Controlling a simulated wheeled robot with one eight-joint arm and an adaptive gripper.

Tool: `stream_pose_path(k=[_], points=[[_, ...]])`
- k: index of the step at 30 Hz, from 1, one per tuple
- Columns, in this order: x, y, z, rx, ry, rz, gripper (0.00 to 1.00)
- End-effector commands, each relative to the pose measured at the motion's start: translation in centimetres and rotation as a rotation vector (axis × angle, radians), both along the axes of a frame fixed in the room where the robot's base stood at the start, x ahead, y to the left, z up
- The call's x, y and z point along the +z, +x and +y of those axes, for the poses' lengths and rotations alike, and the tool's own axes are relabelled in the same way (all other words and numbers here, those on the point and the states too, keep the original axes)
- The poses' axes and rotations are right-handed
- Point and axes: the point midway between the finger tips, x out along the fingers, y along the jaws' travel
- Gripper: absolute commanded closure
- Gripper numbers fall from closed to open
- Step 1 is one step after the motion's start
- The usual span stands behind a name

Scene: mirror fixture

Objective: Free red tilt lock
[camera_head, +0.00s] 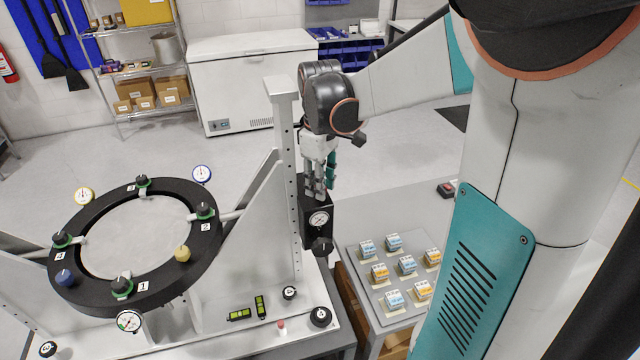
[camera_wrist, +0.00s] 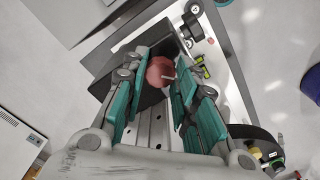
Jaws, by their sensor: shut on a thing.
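The red tilt lock (camera_wrist: 160,72) is a rounded red knob with a small pale mark, seen in the wrist view on a dark block. My gripper (camera_wrist: 158,80) has its teal-padded fingers on both sides of the knob and is shut on it. In the head view my gripper (camera_head: 319,190) points down at the top of the black block (camera_head: 316,222) on the upright post. The knob is hidden there by the fingers. The black mirror ring (camera_head: 66,240) stands to the left on the fixture.
The ring has several clamp knobs and dial gauges around its rim. The white post (camera_head: 284,140) stands close beside my gripper on the left. A grey plate (camera_head: 378,312) with blue and orange parts lies to the right. Two green-faced levels (camera_head: 261,306) lie on the base.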

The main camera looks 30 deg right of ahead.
Motion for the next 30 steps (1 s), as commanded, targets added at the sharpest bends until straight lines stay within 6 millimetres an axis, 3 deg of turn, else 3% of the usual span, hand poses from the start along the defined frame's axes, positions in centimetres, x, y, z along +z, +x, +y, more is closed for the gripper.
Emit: stream_pose_path(k=[15, 30], points=[[-0.12, -0.06, 0.01, 0.386, 0.0, 0.001, 0.97], [-0.09, -0.06, 0.01, 0.487, 0.0, 0.001, 0.97]])
